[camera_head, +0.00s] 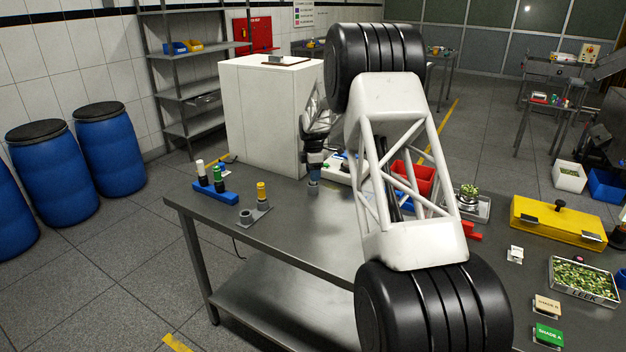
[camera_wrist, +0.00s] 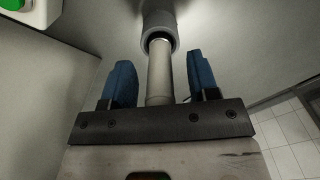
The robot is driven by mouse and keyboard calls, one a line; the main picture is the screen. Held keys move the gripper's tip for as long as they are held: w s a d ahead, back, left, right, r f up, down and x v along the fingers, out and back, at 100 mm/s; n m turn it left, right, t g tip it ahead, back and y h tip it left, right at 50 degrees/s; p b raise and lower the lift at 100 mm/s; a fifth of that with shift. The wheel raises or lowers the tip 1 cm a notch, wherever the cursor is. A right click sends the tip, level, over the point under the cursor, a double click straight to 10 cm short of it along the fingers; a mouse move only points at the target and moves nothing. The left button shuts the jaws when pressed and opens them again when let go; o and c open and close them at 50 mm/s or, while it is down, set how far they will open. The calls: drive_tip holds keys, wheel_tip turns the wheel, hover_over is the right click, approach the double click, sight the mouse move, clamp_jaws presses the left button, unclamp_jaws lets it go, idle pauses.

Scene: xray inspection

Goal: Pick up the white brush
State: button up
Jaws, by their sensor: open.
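A pale upright cylinder (camera_wrist: 160,75) stands in a round grey holder (camera_wrist: 160,28) in the wrist view. It looks like the white brush, but I see only its plain shaft and no bristles. My gripper (camera_wrist: 161,82) is open, with one blue finger on each side of the cylinder. I cannot tell if either finger touches it. In the head view my gripper (camera_head: 314,174) is low over the table, just above a small grey holder (camera_head: 313,188). The brush cannot be made out there.
A large white cabinet (camera_head: 262,110) stands behind. A red bin (camera_head: 413,178) is to the right.

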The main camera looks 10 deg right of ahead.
idle(0.4)
clamp_jaws()
drive_tip(key=shift+r, duration=0.1)
drive_tip(key=shift+r, duration=4.95)
drive_tip(key=shift+w+d+f, duration=0.1)
drive_tip(key=w+d+f+n, duration=0.3)
drive_tip(key=w+d+n, duration=0.1)
drive_tip(key=w+d, duration=0.1)
drive_tip(key=shift+w+n, duration=0.2)
drive_tip(key=shift+n, duration=0.1)
drive_tip(key=shift+f, duration=0.1)
